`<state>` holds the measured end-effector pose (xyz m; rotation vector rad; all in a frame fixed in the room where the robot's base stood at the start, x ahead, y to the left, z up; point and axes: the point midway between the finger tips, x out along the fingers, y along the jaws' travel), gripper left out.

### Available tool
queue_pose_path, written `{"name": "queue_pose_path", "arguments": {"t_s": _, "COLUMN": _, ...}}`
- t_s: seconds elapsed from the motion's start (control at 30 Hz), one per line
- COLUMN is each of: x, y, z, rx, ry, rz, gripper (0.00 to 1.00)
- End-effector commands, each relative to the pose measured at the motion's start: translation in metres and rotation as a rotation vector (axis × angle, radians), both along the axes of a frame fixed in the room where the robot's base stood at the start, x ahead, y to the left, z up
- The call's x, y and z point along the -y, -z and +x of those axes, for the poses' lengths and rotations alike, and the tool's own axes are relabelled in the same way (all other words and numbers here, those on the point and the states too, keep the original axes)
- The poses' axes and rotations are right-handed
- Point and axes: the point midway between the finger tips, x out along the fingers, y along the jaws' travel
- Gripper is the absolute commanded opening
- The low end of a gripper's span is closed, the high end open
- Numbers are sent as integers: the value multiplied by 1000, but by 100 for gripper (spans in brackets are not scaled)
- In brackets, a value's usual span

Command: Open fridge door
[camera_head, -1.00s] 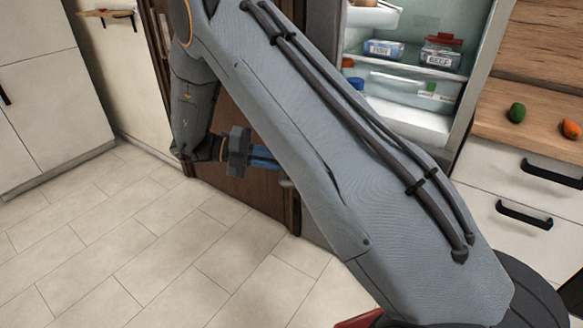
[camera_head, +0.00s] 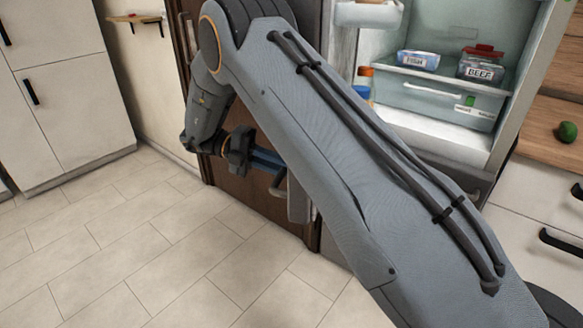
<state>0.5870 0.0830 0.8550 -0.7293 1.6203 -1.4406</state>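The fridge (camera_head: 490,120) stands open at the upper right, with its lit shelves showing. Its door is swung out to the left and is mostly hidden behind my arm. A white door shelf (camera_head: 368,13) and part of the door's edge (camera_head: 298,205) show around the arm. A grey handle (camera_head: 279,185) shows beside the blue fingers of my gripper (camera_head: 268,162). The fingers are close to the handle, but I cannot tell whether they touch it. My arm hides part of the fingers, so their opening cannot be judged.
Boxes marked FISH (camera_head: 418,60) and BEEF (camera_head: 481,63) are on a fridge shelf. White cabinets (camera_head: 65,95) are at left, and drawers (camera_head: 535,220) at right. The tiled floor (camera_head: 140,255) is clear at left.

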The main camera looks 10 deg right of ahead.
Motion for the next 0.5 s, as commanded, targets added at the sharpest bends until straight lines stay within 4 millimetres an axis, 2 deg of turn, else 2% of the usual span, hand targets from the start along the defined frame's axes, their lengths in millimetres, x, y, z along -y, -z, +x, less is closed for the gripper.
{"name": "queue_pose_path", "arguments": {"t_s": 0.13, "x": -4, "y": 0, "z": 1, "rx": 5, "ry": -10, "rz": 1, "gripper": 0}}
{"name": "queue_pose_path", "arguments": {"t_s": 0.17, "x": -4, "y": 0, "z": 1, "rx": 5, "ry": -11, "rz": 0, "gripper": 17}}
{"name": "queue_pose_path", "arguments": {"t_s": 0.27, "x": -6, "y": 0, "z": 0, "rx": 3, "ry": -13, "rz": 0, "gripper": 32}}
{"name": "queue_pose_path", "arguments": {"t_s": 0.5, "x": -6, "y": 0, "z": -1, "rx": 0, "ry": -11, "rz": 0, "gripper": 32}}
